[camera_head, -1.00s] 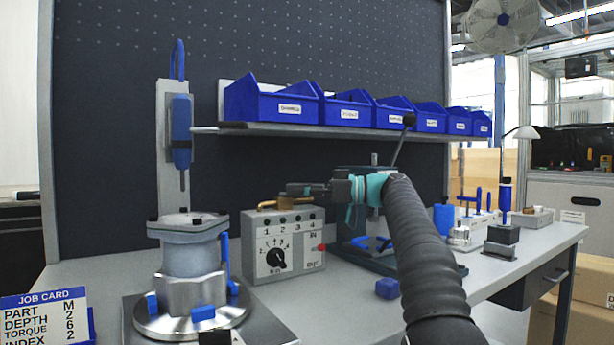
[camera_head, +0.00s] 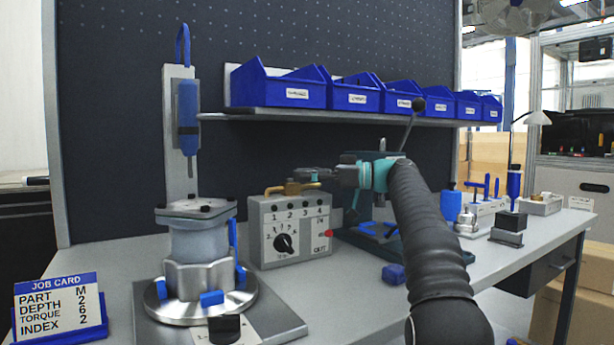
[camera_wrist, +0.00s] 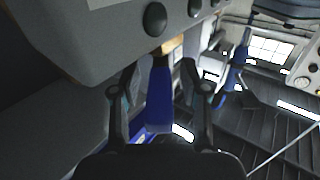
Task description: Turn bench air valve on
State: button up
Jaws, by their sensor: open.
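A grey control box (camera_head: 263,228) with marks 1 to 4, a dial (camera_head: 284,243), IN and OUT labels and a red knob (camera_head: 329,234) stands on the bench. A brass lever-like fitting (camera_head: 290,188), possibly the air valve, sits on its top. My gripper (camera_head: 306,174) reaches in from the right, open, close above the fitting's right end; I cannot tell if it touches.
A metal fixture with a cylindrical part (camera_head: 198,245) stands left of the box. A shelf (camera_head: 350,117) with blue bins runs above. A teal-grey press (camera_head: 375,225) stands behind my arm. A job card (camera_head: 58,305) is at front left. A small blue block (camera_head: 393,273) lies right of the box.

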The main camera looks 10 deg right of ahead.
jog(key=v, duration=1.2)
